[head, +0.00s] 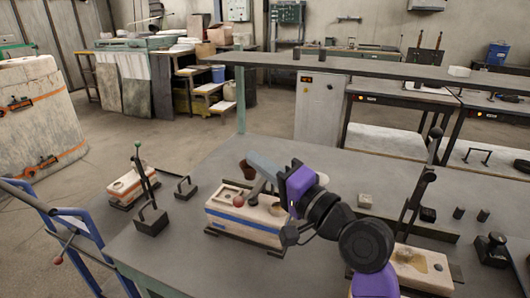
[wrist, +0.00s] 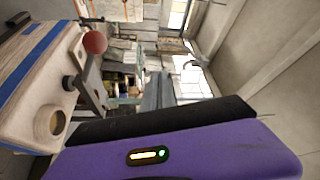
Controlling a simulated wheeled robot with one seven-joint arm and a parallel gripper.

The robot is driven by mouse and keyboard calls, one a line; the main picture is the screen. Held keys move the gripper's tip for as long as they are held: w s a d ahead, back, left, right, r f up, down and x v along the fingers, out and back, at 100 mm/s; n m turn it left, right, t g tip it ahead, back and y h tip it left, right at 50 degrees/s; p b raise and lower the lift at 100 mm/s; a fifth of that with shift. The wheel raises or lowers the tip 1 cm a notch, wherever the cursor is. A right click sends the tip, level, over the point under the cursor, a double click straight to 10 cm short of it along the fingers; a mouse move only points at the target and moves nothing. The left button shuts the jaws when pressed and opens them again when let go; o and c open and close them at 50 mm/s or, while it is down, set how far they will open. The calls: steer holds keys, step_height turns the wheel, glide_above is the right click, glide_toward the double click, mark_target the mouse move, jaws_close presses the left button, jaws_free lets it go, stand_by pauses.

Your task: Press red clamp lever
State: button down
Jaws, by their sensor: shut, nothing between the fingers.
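The clamp lever is a grey bar with a red ball knob (head: 239,201); the knob also shows in the wrist view (wrist: 95,42). It is on the pale two-part mold block (head: 245,232) with a coloured stripe, on the grey table. The block fills the left of the wrist view (wrist: 30,90). My gripper (head: 255,159) has a purple body and grey fingers. It is shut and empty, above the block's far side, with its fingers pointing away to the left. In the wrist view the fingers (wrist: 157,80) are right of the knob and appear apart from it.
A smaller mold (head: 127,187) and black handled weights (head: 151,218) stand to the left. Another block with a tall lever (head: 415,270) stands at right. A brown pot (head: 246,169) is behind the block. The table is clear at front left.

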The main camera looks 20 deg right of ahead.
mark_target(244, 199)
steer(key=s+a+f+b, duration=0.2)
steer(key=s+f, duration=0.1)
steer(key=f, duration=0.4)
steer(key=shift+a, duration=0.2)
steer(key=shift+s+a+f, duration=0.1)
steer(key=shift+a+f, duration=0.05)
steer(key=shift+f, duration=0.1)
step_height(244, 199, up, 4)
steer(key=w+d+p, duration=0.1)
steer(key=d+p, duration=0.2)
steer(key=s+d+f+b, duration=0.2)
steer(key=s+d+f, duration=0.1)
steer(key=s+d, duration=0.2)
steer(key=shift+s+d+f, duration=0.15)
steer(key=shift+s+d, duration=0.05)
steer(key=shift+s, duration=0.6)
